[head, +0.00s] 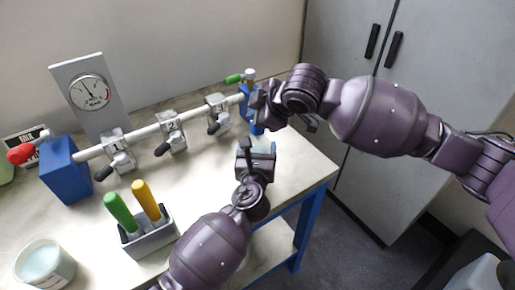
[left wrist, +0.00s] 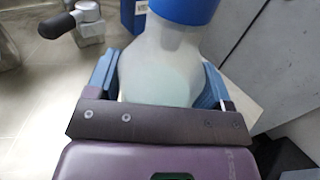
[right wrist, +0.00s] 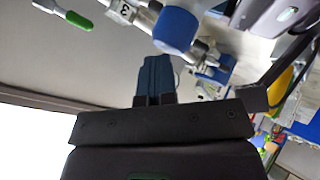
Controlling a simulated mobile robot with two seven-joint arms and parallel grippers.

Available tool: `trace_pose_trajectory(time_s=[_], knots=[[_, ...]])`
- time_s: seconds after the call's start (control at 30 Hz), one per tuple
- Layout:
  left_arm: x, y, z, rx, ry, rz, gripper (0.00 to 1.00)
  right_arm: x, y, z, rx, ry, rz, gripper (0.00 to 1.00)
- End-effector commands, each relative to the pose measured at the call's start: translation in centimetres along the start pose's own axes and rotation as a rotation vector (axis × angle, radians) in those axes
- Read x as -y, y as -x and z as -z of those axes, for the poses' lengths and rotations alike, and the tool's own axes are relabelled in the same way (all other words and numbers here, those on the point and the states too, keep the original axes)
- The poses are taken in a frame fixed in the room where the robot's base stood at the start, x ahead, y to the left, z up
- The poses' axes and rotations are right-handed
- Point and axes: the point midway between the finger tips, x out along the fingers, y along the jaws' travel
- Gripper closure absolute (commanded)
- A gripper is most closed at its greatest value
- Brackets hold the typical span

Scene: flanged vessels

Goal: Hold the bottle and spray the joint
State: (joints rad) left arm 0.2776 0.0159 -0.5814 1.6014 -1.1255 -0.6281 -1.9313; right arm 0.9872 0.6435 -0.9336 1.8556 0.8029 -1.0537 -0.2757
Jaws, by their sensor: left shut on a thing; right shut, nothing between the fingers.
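My left gripper (head: 256,150) is shut on a pale translucent bottle (left wrist: 160,65) with a blue collar (left wrist: 185,8), near the right edge of the table. In the head view the bottle (head: 263,146) is mostly hidden by the gripper. My right gripper (head: 268,112) is shut and empty, just above and beyond the left one, by the pipe's right end. Its closed fingers (right wrist: 155,78) show in the right wrist view, close to a blue rounded part (right wrist: 176,28), perhaps the bottle's top. The pipe carries numbered joints 1 (head: 117,150), 2 (head: 171,131) and 3 (head: 218,112).
Blue blocks hold the pipe at left (head: 65,172) and right (head: 246,100). A gauge panel (head: 110,100) stands behind it. A red-knobbed valve (head: 22,153) and a green-handled valve (head: 235,79) sit at its ends. A grey tool holder (head: 150,240) and a white jar (head: 45,265) stand in front.

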Motion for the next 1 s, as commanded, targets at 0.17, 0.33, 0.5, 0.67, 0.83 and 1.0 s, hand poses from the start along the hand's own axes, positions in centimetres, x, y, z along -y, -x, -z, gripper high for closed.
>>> trace_pose_trajectory(time_s=[0.17, 0.33, 0.5, 0.67, 0.83, 1.0], knots=[[0.1, 0.1, 0.0, 0.001, -0.001, 0.002, 0.63, 0.7, -0.8, -0.7, 0.007, -0.001, 0.005, 1.0], [0.1, 0.1, 0.0, 0.002, -0.001, 0.003, 0.63, 0.9, -1.1, -1.1, 0.011, -0.003, 0.008, 1.0], [0.2, 0.1, -0.1, 0.003, -0.001, 0.004, 0.63, 1.1, -1.2, -1.2, 0.015, -0.005, 0.012, 1.0], [0.2, 0.1, -0.1, 0.004, -0.001, 0.004, 0.63, 1.1, -1.3, -1.3, 0.017, -0.006, 0.013, 1.0], [0.2, 0.1, -0.1, 0.005, -0.001, 0.005, 0.63, 1.1, -1.3, -1.4, 0.018, -0.007, 0.013, 1.0], [0.3, 0.1, -0.1, 0.006, -0.001, 0.005, 0.63, 1.1, -1.3, -1.4, 0.019, -0.007, 0.013, 1.0]])
